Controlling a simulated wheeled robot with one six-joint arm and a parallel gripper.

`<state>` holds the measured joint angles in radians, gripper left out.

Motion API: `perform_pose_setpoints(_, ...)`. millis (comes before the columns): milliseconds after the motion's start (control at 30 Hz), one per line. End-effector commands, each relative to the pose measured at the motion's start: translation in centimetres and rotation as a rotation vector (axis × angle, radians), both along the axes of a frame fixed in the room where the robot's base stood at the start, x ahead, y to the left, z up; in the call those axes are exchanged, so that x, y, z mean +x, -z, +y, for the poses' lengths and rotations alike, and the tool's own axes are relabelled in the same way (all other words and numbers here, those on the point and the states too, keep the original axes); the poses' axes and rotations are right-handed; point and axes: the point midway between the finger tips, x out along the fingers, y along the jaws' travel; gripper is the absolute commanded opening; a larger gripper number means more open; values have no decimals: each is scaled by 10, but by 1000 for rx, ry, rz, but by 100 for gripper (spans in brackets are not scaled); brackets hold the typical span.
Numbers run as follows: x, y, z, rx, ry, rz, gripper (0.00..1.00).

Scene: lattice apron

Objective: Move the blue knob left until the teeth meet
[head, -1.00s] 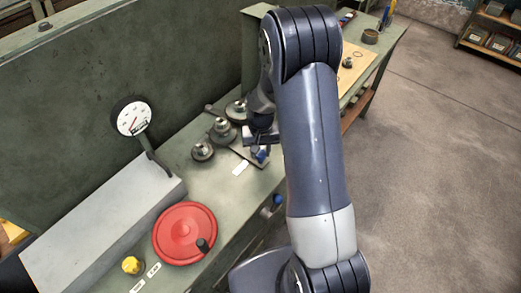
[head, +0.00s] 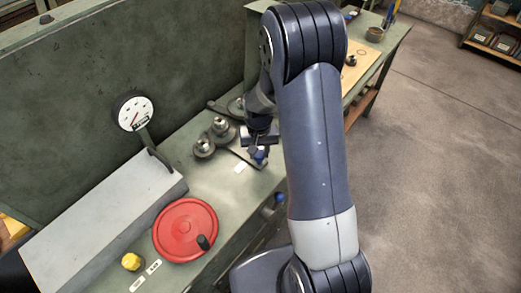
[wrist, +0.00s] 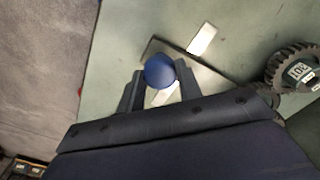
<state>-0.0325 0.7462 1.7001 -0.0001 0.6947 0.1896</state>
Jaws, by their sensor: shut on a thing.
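The blue knob (head: 259,154) stands on a dark plate (head: 243,156) on the green bench top. In the wrist view the knob (wrist: 160,71) sits between the two fingertips of my gripper (wrist: 160,78), which is shut on it. Toothed gears are grouped left of my gripper in the head view: a front one (head: 203,147), a middle one (head: 221,127) and a rear one (head: 236,106), partly hidden by my arm. One numbered gear (wrist: 300,75) shows at the right of the wrist view. I cannot tell whether its teeth touch another gear.
A red handwheel (head: 186,230), a yellow knob (head: 131,262) and a dial gauge (head: 134,113) are at the left. Another blue knob (head: 280,198) is on the bench's front side. A white label (head: 239,167) lies beside the plate. Open floor (head: 440,150) is at the right.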

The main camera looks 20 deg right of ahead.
Motion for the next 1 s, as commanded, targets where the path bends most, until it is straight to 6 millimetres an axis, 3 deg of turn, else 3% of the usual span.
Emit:
perform_pose_setpoints(300, 0, 0, 0, 0, 0, 1, 56)
perform_pose_setpoints(633, 1, -6, 0, 0, 0, -2, 56)
perform_pose_setpoints(767, 1, -22, 0, 0, 0, -5, 56)
perform_pose_setpoints(1000, 1, -67, 0, 0, 0, -6, 56)
